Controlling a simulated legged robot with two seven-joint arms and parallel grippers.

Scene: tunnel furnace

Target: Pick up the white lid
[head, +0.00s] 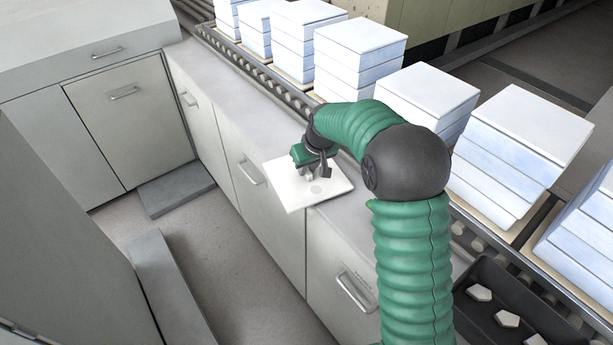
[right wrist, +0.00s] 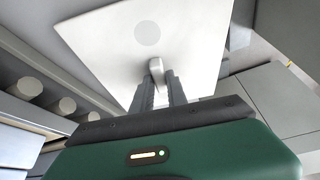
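The white lid (head: 328,193) is a flat square plate with a grey round spot on its face. In the head view it is at the counter's front edge, one side overhanging; I cannot tell whether it touches the counter. In the right wrist view the lid (right wrist: 120,45) fills the upper middle, with a small upright handle (right wrist: 156,68). My right gripper (head: 318,172) is over the lid. Its fingers (right wrist: 162,85) are close together on both sides of the handle and look shut on it. My left gripper is not in view.
Stacks of white-blue slabs (head: 360,50) stand on a roller conveyor (head: 270,75) behind the counter. A black tray (head: 480,310) with several small white pieces is at the lower right. Grey cabinets (head: 125,125) stand at left, with open floor (head: 215,250) between.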

